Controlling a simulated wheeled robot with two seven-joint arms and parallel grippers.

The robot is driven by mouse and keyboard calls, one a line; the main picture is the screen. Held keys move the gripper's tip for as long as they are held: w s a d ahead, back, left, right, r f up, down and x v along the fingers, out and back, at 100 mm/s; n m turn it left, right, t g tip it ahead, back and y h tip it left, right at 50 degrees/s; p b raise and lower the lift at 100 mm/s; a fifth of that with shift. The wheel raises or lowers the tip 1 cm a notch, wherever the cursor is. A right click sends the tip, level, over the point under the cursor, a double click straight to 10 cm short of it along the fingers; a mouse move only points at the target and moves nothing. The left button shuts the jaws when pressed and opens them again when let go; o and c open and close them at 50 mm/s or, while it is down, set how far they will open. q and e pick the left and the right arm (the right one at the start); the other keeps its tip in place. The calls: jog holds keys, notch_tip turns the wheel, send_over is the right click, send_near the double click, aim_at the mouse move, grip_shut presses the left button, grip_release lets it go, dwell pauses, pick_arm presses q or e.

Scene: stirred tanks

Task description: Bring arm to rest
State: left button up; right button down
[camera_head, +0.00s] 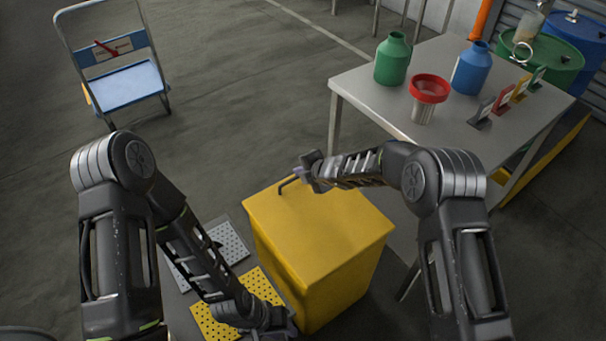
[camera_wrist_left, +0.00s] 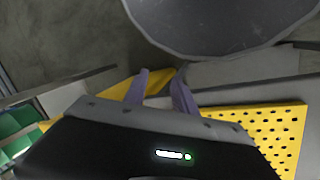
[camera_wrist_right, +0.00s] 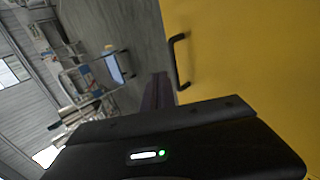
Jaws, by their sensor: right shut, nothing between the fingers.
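My left gripper (camera_head: 287,328) is low in front of the yellow box at the bottom of the head view. In the left wrist view its fingers (camera_wrist_left: 160,82) are apart and the gap between them is empty.
Yellow and grey perforated platforms (camera_head: 207,322) lie left of the box. A steel table (camera_head: 400,112) at right holds a green bottle (camera_head: 392,60), a blue bottle (camera_head: 471,70), a red funnel (camera_head: 429,88) and small tags. A blue cart (camera_head: 128,85) stands far left. The middle floor is clear.

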jog(key=shift+v, duration=0.85)
jog(key=shift+r, duration=0.15)
